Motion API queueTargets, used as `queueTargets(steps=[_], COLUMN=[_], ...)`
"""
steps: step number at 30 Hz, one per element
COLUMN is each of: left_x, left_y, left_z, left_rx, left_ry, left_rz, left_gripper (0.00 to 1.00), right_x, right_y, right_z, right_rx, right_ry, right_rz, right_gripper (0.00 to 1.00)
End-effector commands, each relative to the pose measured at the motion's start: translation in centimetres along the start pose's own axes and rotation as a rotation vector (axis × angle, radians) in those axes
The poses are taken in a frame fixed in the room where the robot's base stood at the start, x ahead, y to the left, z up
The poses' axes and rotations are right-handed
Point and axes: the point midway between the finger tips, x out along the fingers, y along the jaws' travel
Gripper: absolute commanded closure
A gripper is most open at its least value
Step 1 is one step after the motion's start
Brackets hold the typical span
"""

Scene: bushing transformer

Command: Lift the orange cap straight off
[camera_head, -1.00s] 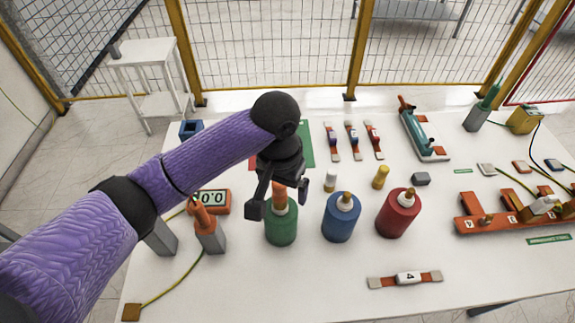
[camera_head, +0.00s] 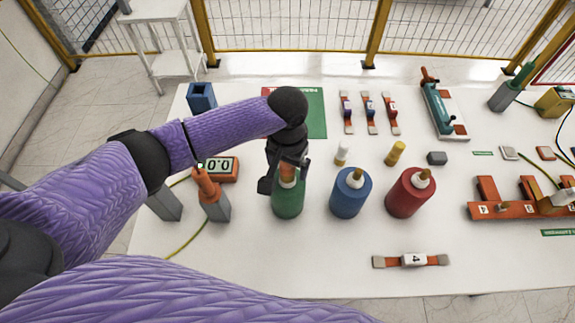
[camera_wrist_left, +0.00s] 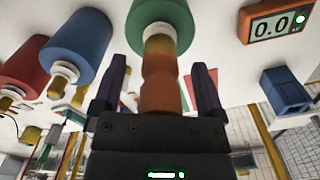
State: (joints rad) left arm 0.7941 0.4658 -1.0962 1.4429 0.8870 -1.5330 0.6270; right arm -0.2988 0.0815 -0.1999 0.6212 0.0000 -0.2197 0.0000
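The orange cap (camera_head: 288,172) stands on top of the green bushing (camera_head: 288,202), left of the blue and red ones. In the wrist view the orange cap (camera_wrist_left: 160,85) lies between my left gripper's fingers, with a brass part and a white collar between it and the green body. My left gripper (camera_head: 286,175) is around the cap from above. Its fingers are spread, and the wrist view shows gaps on both sides of the cap (camera_wrist_left: 160,95). My right gripper is not in view.
The blue bushing (camera_head: 350,195) and red bushing (camera_head: 410,193) stand close on the right. An orange-tipped grey post (camera_head: 216,208) and a meter reading 0.0 (camera_head: 222,169) are on the left. The front of the white table (camera_head: 290,255) is mostly clear.

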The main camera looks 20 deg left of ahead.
Motion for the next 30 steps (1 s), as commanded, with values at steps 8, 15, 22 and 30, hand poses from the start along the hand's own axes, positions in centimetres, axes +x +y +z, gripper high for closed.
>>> queueTargets(steps=[8, 15, 22, 30], left_x=[0.0, -0.1, -1.7, -8.5], left_y=[0.0, 0.0, 0.0, 0.0], left_z=[0.0, 0.0, -0.1, -0.1], left_rx=[0.000, 0.000, 0.000, 0.001], left_ry=[0.000, 0.000, 0.002, 0.003], left_rz=[0.000, 0.000, 0.002, 0.002], left_gripper=[0.70, 1.00, 1.00, 1.00], right_x=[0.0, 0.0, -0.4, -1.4], right_y=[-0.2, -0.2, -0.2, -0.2], right_z=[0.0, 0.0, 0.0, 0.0], right_rx=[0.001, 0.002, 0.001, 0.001], right_ry=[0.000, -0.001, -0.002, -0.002], right_rz=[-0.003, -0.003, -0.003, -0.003], right_gripper=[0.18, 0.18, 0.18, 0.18])
